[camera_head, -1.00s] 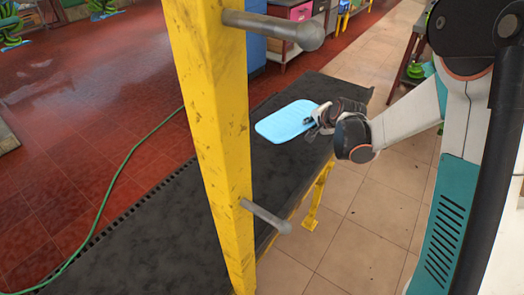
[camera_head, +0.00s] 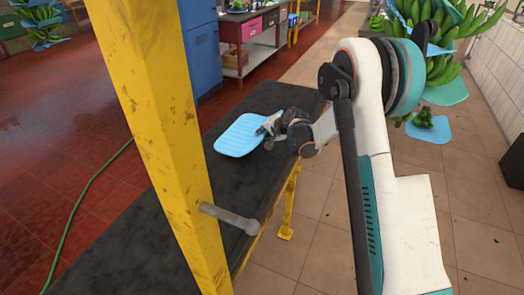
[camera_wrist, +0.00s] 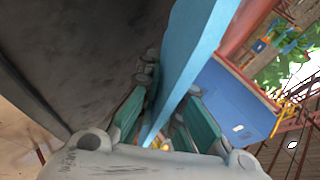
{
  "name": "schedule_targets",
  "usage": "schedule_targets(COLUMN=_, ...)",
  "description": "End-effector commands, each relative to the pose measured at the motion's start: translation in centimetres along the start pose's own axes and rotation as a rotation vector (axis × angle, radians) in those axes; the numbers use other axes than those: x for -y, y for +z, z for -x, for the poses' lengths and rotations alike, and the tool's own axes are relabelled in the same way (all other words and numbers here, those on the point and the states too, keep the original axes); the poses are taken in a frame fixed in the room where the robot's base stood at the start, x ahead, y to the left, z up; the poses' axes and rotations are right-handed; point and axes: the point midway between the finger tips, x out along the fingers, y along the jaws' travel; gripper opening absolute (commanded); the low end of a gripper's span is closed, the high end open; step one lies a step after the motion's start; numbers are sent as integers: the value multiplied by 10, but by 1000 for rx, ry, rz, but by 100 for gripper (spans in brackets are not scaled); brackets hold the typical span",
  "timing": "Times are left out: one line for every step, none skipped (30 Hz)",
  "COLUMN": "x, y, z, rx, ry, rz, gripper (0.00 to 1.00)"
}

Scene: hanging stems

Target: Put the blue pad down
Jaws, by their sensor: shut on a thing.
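The blue pad (camera_head: 240,136) is a flat, light-blue rounded sheet over the black table top (camera_head: 200,150). My gripper (camera_head: 268,130) is shut on its right edge in the head view. In the wrist view the pad (camera_wrist: 190,60) shows nearly edge-on between the green finger pads of my gripper (camera_wrist: 165,118). The dark table surface lies beside it there. I cannot tell whether the pad touches the table or is held just above it.
A yellow post (camera_head: 150,120) with a grey peg (camera_head: 232,218) stands in front of the table. A green hose (camera_head: 85,200) lies on the red floor. A blue cabinet (camera_head: 200,50) stands behind. Green bananas (camera_head: 440,35) hang at upper right, with blue pads near them.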

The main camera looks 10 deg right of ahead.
Motion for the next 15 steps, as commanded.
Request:
schedule_targets(x=-8, y=3, z=-7, rx=0, ry=0, rz=0, gripper=0)
schedule_targets(x=-11, y=4, z=-10, rx=0, ry=0, rz=0, gripper=0)
schedule_targets(x=-14, y=5, z=-12, rx=0, ry=0, rz=0, gripper=0)
schedule_targets(x=-16, y=6, z=-14, rx=0, ry=0, rz=0, gripper=0)
schedule_targets(x=-17, y=6, z=-15, rx=0, ry=0, rz=0, gripper=0)
schedule_targets(x=-18, y=7, z=-16, rx=0, ry=0, rz=0, gripper=0)
schedule_targets(x=-19, y=7, z=-17, rx=0, ry=0, rz=0, gripper=0)
schedule_targets(x=-20, y=7, z=-17, rx=0, ry=0, rz=0, gripper=0)
schedule_targets(x=-21, y=8, z=-19, rx=0, ry=0, rz=0, gripper=0)
schedule_targets(x=-23, y=9, z=-20, rx=0, ry=0, rz=0, gripper=0)
schedule_targets(x=-25, y=10, z=-23, rx=0, ry=0, rz=0, gripper=0)
schedule_targets(x=-29, y=11, z=-26, rx=0, ry=0, rz=0, gripper=0)
schedule_targets(x=-33, y=13, z=-29, rx=0, ry=0, rz=0, gripper=0)
schedule_targets(x=-36, y=14, z=-33, rx=0, ry=0, rz=0, gripper=0)
schedule_targets(x=-41, y=16, z=-37, rx=0, ry=0, rz=0, gripper=0)
